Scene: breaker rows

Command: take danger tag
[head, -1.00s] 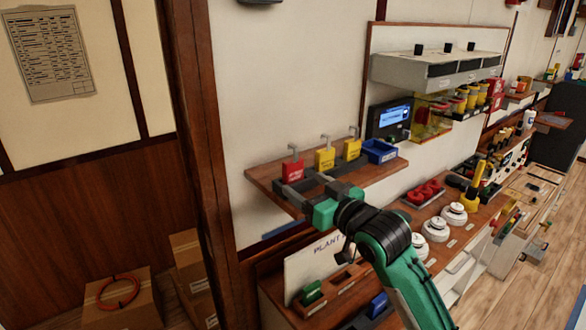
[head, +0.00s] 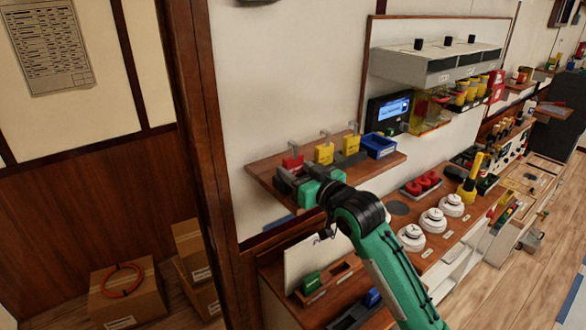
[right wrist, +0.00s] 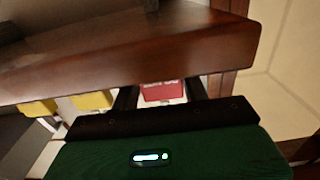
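A red danger tag (head: 292,162), shaped like a padlock with a grey shackle on top, is upright on the wall shelf (head: 262,172), leftmost in the row. My right gripper (head: 294,176) is at the shelf's front, close before the red tag, and hides its lower part. In the right wrist view the red tag (right wrist: 162,92) shows between the two dark fingers, which are spread with gaps on both sides. I cannot tell how deep it sits between them. My left gripper is in neither view.
Two yellow padlock-shaped tags (head: 324,153) and a blue bin (head: 379,146) stand to the right on the same shelf. A small screen (head: 390,113) is on the wall behind. A lower bench holds white round pieces (head: 433,221). A wooden post (head: 205,180) is left.

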